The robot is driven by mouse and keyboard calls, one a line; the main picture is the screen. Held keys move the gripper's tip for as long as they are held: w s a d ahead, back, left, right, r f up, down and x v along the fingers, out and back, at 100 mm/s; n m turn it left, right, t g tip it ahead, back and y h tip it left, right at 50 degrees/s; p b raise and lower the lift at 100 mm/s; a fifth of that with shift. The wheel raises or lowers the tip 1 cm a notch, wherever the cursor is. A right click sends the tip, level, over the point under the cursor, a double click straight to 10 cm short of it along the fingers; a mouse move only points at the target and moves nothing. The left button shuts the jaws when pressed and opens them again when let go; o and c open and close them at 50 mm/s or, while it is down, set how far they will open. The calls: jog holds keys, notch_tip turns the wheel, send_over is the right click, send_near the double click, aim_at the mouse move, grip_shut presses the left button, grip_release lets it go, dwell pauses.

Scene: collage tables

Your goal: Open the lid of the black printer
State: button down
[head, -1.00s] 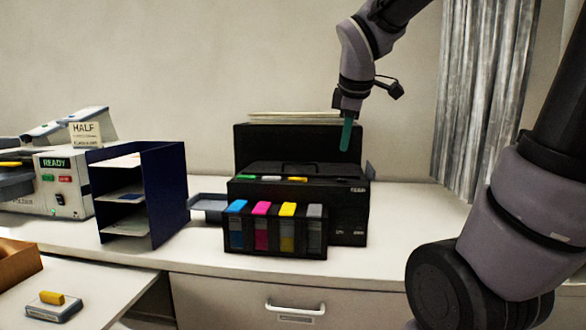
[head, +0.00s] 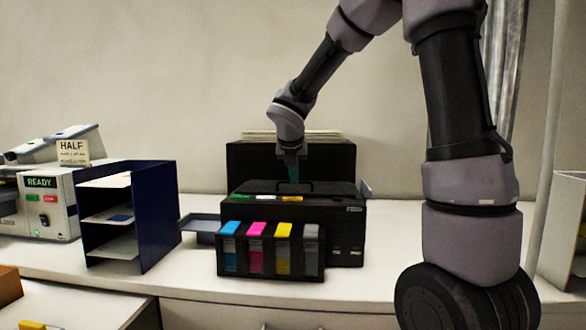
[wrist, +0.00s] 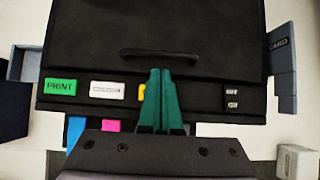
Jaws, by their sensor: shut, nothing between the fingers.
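The black printer (head: 340,225) stands on the white counter, with ink tanks in blue, magenta, yellow and grey on its front. Its flat top lid (wrist: 200,22) bears a black handle (wrist: 172,53) and looks closed. My gripper (wrist: 160,72) has green fingers, shut and empty. In the wrist view the fingertips point at the lid, just on the near side of the handle. In the head view the gripper (head: 293,178) is above the printer's top; the exact gap to the handle cannot be told.
A blue shelf rack (head: 150,215) stands left of the printer, with a grey machine (head: 45,205) marked READY beyond it. A grey side tray (head: 200,226) juts from the printer's left. A CARD slot piece (wrist: 281,45) sticks out on its right.

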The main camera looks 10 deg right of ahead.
aim_at(295, 191)
jog(key=shift+x, duration=1.85)
jog(key=shift+r, duration=0.15)
